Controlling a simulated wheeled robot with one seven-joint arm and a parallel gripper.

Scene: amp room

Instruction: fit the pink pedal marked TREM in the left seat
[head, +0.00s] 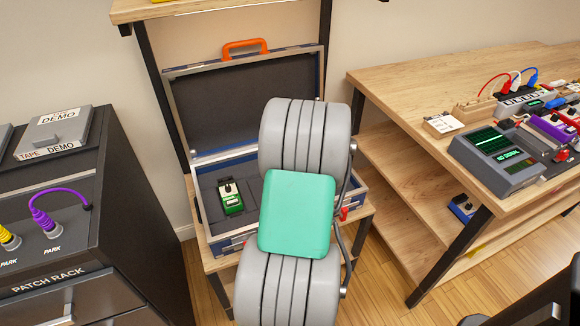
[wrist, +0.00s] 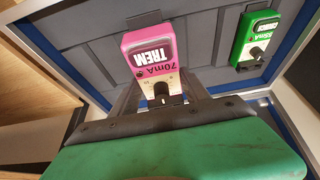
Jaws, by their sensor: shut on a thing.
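The pink pedal marked TREM (wrist: 148,52) is between the fingers of my gripper (wrist: 158,92) in the wrist view, its label upside down. My gripper is shut on it, over the case's grey inside. I cannot tell whether the pedal touches the floor of the case. In the head view my arm hides the gripper and the pink pedal. The open case (head: 222,247) stands on a low wooden shelf. A green pedal (head: 230,197) sits in its left part; it also shows at the right of the wrist view (wrist: 256,38).
The case lid (head: 220,100) stands open at the back. A wooden bench (head: 400,85) with pedals and a grey device (head: 497,155) is to the right. A dark patch rack (head: 125,190) is close on the left.

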